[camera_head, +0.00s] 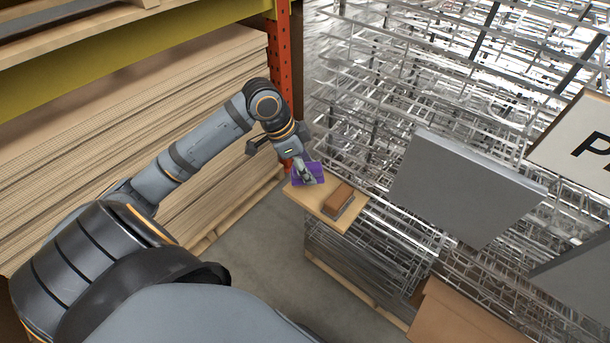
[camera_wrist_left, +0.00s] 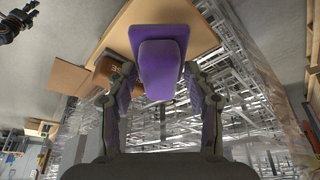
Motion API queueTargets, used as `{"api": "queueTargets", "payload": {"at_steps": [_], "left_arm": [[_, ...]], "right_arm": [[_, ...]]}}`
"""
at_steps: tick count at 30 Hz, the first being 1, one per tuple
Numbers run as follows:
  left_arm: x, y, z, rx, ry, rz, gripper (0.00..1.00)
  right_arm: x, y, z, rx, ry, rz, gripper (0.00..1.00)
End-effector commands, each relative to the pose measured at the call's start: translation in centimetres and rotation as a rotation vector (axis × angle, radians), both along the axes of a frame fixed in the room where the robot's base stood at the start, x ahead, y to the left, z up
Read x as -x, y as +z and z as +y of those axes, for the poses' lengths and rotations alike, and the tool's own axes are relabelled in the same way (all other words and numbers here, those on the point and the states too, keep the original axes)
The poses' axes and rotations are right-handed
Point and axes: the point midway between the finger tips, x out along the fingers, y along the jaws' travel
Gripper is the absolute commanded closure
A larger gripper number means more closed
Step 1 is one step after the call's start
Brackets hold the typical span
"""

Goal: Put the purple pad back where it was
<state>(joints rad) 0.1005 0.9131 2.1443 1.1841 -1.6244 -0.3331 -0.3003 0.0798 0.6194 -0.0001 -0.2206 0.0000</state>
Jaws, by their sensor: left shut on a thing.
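The purple pad (camera_head: 315,178) is at the far left end of a light wooden board (camera_head: 296,197) in the head view. My left gripper (camera_head: 303,166) reaches down over it, partly covering it. In the left wrist view the pad (camera_wrist_left: 160,72) is between the two fingers of my left gripper (camera_wrist_left: 160,88), which is shut on it. A purple rectangle shows behind its rounded front part. The board shows beneath it; I cannot tell whether the pad touches it. A dark jointed part (camera_wrist_left: 14,24) at the wrist view's top left looks like my right gripper; its jaw state is unclear.
A brown block (camera_head: 338,197) with a dark base sits on the board close to the pad. Wire racks (camera_head: 370,100) stand behind and right, with a grey panel (camera_head: 462,187) in front. Stacked wooden sheets (camera_head: 130,110) and an orange post (camera_head: 282,60) are at left.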

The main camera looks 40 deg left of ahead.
Motion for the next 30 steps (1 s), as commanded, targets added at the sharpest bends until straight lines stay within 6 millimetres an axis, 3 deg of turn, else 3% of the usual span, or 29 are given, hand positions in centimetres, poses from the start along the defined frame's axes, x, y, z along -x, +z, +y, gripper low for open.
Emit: {"api": "queueTargets", "payload": {"at_steps": [5, 12, 21, 22, 26, 30], "left_arm": [[-0.1, -0.5, 0.3, -0.001, 0.0, 0.001, 0.73], [-0.3, -4.1, 0.7, 0.0, -0.001, 0.002, 0.73], [-0.4, -4.3, 0.8, -0.002, -0.002, 0.001, 0.73], [-0.4, -4.3, 0.8, -0.003, -0.001, 0.0, 0.44], [-0.4, -4.3, 0.8, -0.003, -0.001, 0.0, 0.26], [-0.4, -4.3, 0.8, -0.003, -0.001, 0.0, 0.25]], "right_arm": [[0.0, -0.1, 0.0, 0.0, 0.0, -0.001, 0.6], [-0.1, -0.5, 0.0, 0.0, 0.0, -0.002, 0.6], [-0.1, -0.5, 0.0, 0.0, 0.0, -0.002, 0.6], [-0.1, -0.5, 0.0, 0.0, 0.0, -0.002, 0.6], [-0.1, -0.5, 0.0, 0.0, 0.0, -0.002, 0.6], [-0.1, -0.5, 0.0, 0.0, 0.0, -0.002, 0.6]]}}
